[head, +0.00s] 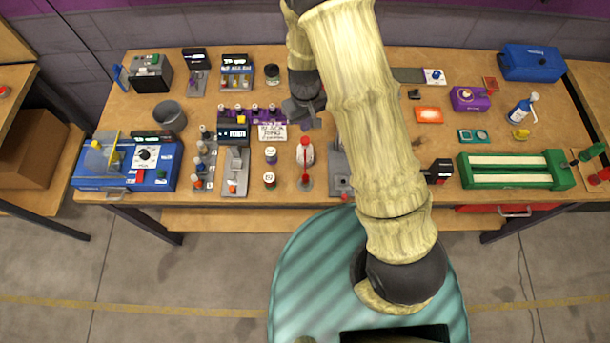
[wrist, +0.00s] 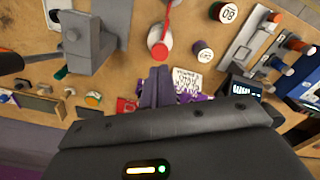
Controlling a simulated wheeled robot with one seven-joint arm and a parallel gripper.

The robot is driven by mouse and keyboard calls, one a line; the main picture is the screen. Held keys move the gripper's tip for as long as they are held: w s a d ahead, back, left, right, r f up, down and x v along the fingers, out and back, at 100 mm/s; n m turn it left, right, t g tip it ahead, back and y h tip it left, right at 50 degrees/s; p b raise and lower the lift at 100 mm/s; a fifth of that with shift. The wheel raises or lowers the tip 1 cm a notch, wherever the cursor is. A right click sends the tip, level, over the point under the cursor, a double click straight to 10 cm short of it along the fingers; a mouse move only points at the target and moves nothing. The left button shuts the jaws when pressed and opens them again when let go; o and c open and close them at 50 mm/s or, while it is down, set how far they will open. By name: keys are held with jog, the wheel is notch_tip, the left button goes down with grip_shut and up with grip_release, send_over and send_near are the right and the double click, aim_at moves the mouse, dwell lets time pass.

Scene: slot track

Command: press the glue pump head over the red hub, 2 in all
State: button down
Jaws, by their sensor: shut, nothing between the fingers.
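A white glue bottle (head: 305,157) with a red pump head (head: 305,141) stands near the middle of the table. In the wrist view, the bottle (wrist: 157,42) and the long red spout (wrist: 167,18) show just beyond my fingertips. A small red hub (head: 306,184) appears at the table's front, below the spout; its details are too small to tell. My gripper (head: 305,123) is shut and empty, behind the bottle in the head view. Its fingers (wrist: 160,72) look close to the bottle in the wrist view; I cannot tell whether they touch it.
A lettered card (head: 272,132) and two small jars (head: 270,155) (head: 269,179) stand left of the bottle. A grey fixture (head: 340,175) stands close on its right.

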notch_tip(320, 180, up, 2)
jog(key=shift+p, duration=0.55)
jog(key=s+d+r+m+t+b, duration=0.2)
jog(key=s+d+r+m+b, duration=0.3)
jog(key=s+d+r, duration=0.5)
jog(key=s+d+b, duration=0.1)
jog(key=s+d, duration=0.1)
jog(key=d, duration=0.1)
jog(key=shift+s+d+r+m+t, duration=0.2)
jog(key=shift+s+r+m+t, duration=0.1)
jog(key=shift+r, duration=0.1)
